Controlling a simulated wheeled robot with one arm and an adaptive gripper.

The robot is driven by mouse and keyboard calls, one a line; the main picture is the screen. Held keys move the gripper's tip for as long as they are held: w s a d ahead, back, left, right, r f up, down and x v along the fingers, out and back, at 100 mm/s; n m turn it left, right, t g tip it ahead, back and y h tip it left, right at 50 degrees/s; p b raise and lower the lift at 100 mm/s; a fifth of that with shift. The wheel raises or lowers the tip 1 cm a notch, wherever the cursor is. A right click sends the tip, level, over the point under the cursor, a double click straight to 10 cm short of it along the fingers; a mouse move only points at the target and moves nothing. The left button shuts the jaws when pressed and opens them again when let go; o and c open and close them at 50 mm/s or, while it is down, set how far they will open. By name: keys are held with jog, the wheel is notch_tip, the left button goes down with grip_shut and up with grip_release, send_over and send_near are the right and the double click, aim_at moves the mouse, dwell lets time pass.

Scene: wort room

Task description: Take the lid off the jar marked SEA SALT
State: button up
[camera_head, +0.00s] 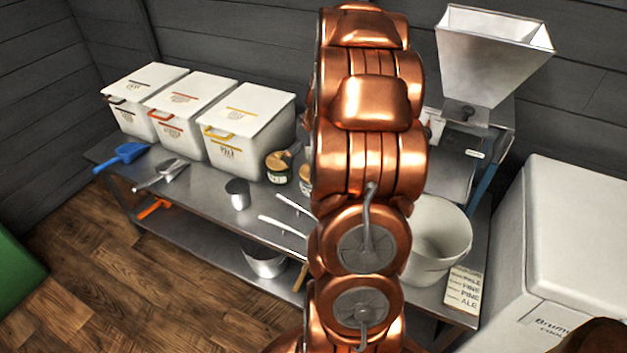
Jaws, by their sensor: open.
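Two small jars stand on the metal bench, just right of the white bins. The left jar (278,170) is dark with a pale label and a tan lid, and something brown sticks out at its upper right. The right jar (304,180) has a tan top and is mostly hidden behind my copper arm. I cannot read either label, so I cannot tell which one is marked SEA SALT. My arm fills the middle of the view. My gripper does not show; it is hidden behind the arm or out of frame.
The bench (205,200) also holds three white bins (262,122), a blue scoop (122,156), a metal scoop (165,175), a metal cup (238,193) and two pale strips. A hopper mill (490,60) and white bucket (440,235) stand right. A white cooler (560,230) flanks the bench.

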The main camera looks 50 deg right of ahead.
jog(key=shift+t+h, duration=0.3)
jog(key=shift+h, duration=0.1)
jog(key=d+f, duration=0.1)
jog(key=d, duration=0.1)
jog(key=d+f, duration=0.1)
jog(key=d, duration=0.1)
jog(key=d+f+b, duration=0.1)
jog(key=d, duration=0.1)
jog(key=shift+s+d+f, duration=0.15)
jog(key=shift+s+f, duration=0.25)
jog(key=shift+p+x, duration=0.3)
jog(key=shift+x, duration=3.45)
jog(key=shift+w, duration=0.1)
jog(key=shift+r, duration=0.1)
jog(key=c, duration=1)
jog(key=shift+c, duration=0.9)
